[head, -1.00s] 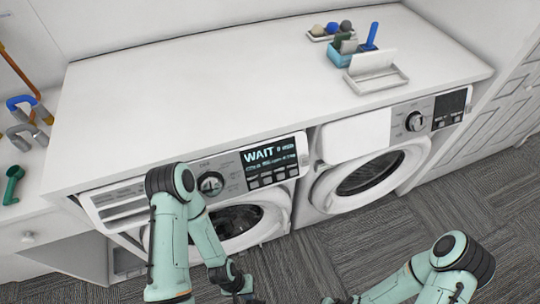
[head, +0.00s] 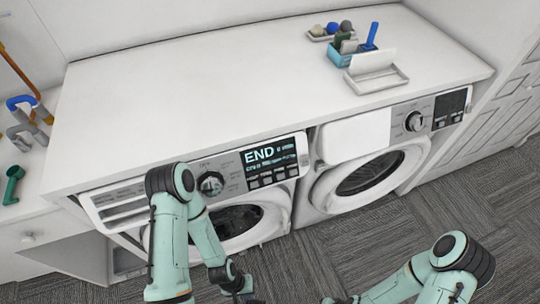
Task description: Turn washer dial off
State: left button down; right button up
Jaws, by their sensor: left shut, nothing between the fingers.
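The washer (head: 262,227) on the left has a round dark dial (head: 211,184) with a silver rim on its control panel. The lit display (head: 272,154) to the right of the dial reads "END". My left gripper (head: 246,291) is shut and empty, low in the head view, below the washer door and apart from the dial. My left arm stands in front of the left part of the washer. My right gripper (head: 342,300) shows only partly at the bottom edge, and its fingers cannot be made out.
A second machine (head: 316,190) with its own dial (head: 414,121) and a dark display stands to the right. A white countertop (head: 200,105) covers both, holding a blue caddy (head: 343,56) and a white tray (head: 376,78). Grey carpet floor (head: 400,225) is open in front.

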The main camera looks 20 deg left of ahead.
aim_at(211, 184)
jog(key=j+u, duration=0.15)
jog(key=u, duration=1.05)
jog(key=k+j, duration=0.05)
